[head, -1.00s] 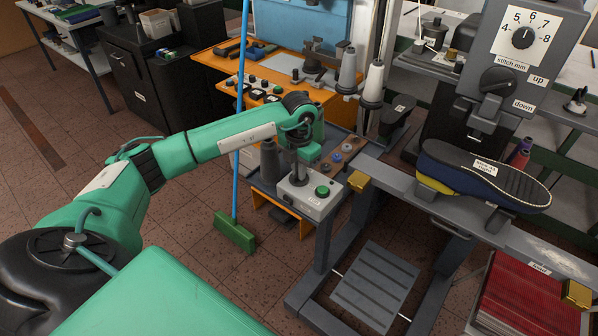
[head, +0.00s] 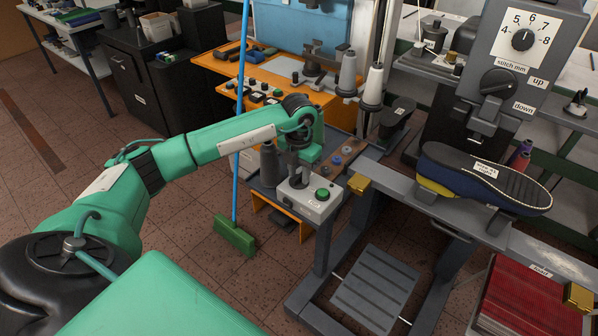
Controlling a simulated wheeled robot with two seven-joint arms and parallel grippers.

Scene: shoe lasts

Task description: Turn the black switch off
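A small grey control box (head: 312,206) stands at the near corner of the side table. A green round button (head: 322,194) is on its top. My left gripper (head: 298,180) points down at the left part of the box's top, left of the green button. Its fingertips are at or just above the box; I cannot tell whether they touch. The black switch is not clearly visible, and the gripper covers that part of the box. The gap between the fingers is too small to make out. My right gripper is out of view.
Several small round parts lie behind the box. A grey machine with a black lever knob (head: 498,83) and a shoe (head: 484,178) are on the right. A blue-handled broom (head: 235,237) stands left of the table.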

